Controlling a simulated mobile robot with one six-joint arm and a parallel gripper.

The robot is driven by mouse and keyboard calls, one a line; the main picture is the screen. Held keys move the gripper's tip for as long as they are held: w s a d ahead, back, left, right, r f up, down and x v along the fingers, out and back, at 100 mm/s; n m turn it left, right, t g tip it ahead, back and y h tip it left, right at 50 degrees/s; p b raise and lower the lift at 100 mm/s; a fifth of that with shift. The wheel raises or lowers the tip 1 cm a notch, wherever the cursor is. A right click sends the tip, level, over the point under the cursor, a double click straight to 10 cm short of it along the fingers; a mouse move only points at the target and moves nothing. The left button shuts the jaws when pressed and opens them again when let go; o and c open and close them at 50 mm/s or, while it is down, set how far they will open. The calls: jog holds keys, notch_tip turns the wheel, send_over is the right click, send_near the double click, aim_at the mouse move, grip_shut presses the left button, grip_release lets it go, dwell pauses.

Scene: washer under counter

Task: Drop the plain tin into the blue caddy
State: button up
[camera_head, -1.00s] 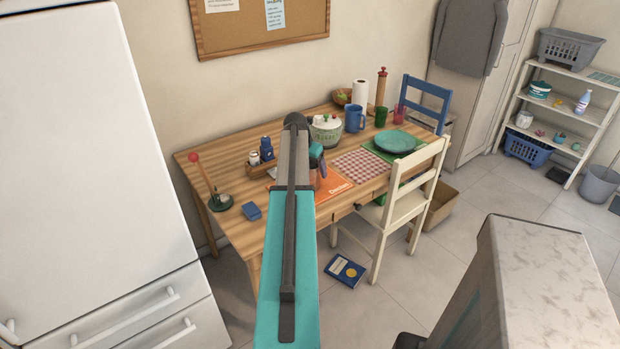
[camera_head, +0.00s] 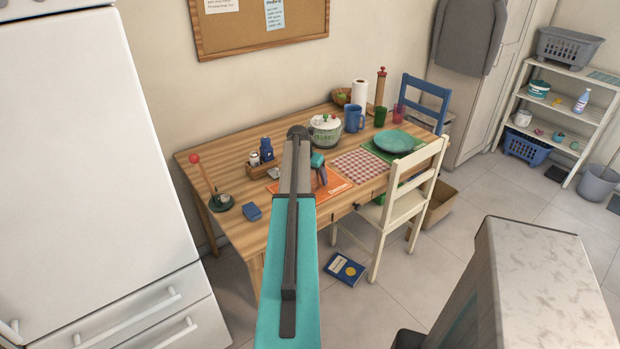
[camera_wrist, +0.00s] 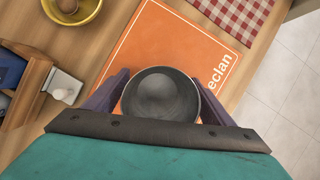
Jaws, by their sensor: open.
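A dark grey round tin (camera_wrist: 162,96), open at the top, sits between the fingers of my gripper (camera_wrist: 160,98) in the wrist view. The fingers are apart on either side of it, and I cannot tell whether they touch it. The tin is over an orange book or mat on the table. In the head view my gripper (camera_head: 321,178) is low over this orange thing, and the tin is not clear there. A blue basket (camera_head: 524,148) stands low on the shelf at the right; I cannot tell whether it is the blue caddy.
A wooden holder (camera_head: 263,171) with a blue and a white shaker is left of my gripper. A yellow bowl (camera_wrist: 74,12) is beyond it in the wrist view. A lidded pot (camera_head: 325,130), blue mug (camera_head: 354,118) and teal plate (camera_head: 396,142) stand behind. A cream chair (camera_head: 410,195) fronts the table.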

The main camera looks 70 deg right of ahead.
dwell(0.4)
jog(key=c, duration=1.2)
jog(key=shift+r, duration=0.15)
jog(key=shift+r+b, duration=0.5)
jog(key=shift+r, duration=0.7)
jog(key=a+b, duration=0.1)
jog(key=a, duration=0.4)
jog(key=a+r+b, duration=0.1)
jog(key=a, duration=0.4)
jog(key=s+a+r+b, duration=0.1)
jog(key=a, duration=0.5)
jog(key=shift+r, duration=0.15)
